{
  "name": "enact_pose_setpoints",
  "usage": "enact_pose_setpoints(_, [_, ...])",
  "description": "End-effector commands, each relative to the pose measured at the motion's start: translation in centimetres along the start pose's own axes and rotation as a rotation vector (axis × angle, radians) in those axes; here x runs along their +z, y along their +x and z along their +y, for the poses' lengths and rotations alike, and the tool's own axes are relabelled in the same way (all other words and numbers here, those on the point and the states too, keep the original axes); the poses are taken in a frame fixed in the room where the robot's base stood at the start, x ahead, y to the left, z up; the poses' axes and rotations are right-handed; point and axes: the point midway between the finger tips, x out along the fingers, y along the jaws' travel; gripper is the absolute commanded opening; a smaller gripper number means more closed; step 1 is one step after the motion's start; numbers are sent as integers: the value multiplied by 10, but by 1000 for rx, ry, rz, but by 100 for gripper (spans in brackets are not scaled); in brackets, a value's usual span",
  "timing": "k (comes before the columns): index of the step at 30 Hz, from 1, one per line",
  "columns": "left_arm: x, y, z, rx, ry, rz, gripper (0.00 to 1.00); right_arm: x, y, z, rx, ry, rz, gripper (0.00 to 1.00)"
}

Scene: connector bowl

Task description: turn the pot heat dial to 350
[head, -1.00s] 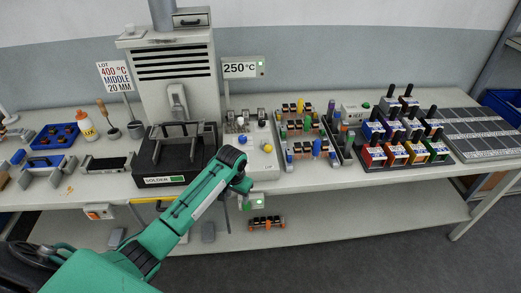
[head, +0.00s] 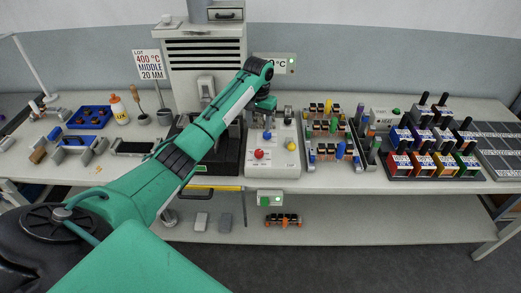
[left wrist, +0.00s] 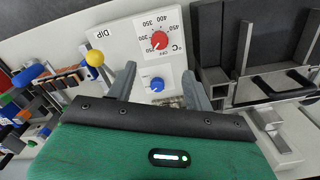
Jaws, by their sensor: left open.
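The red dial (head: 259,154) sits on the white control box (head: 284,170), beside the solder pot. In the left wrist view the red dial (left wrist: 159,40) has a printed °C scale with 350, 400 and 450 legible; its pointer setting is too small to read surely. A blue knob (left wrist: 157,84) and a yellow knob (left wrist: 95,59) are on the same box. My left gripper (left wrist: 158,70) is open and empty, its fingers either side of the blue knob in view, with the red dial beyond the tips. In the head view my left gripper (head: 264,104) is above the box's back part.
The black solder pot (head: 228,160) is left of the box, partly behind my arm. A connector rack (head: 333,160) stands close on the right. A sign (head: 287,62) behind my gripper is partly covered. A lot sign (head: 149,64) reads 400 °C.

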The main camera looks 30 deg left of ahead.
Motion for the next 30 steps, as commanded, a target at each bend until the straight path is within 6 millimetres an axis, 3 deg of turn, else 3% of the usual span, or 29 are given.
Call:
enact_pose_setpoints(18, [1,113,1,-1,1,-4,52,-3,-29,0,0,-1,0,0])
enact_pose_setpoints(24, [1,131,1,0,2,-1,52,-3,-31,0,0,-1,0,0])
enact_pose_setpoints(30, [1,134,1,0,3,-1,52,-3,-31,0,0,-2,0,0])
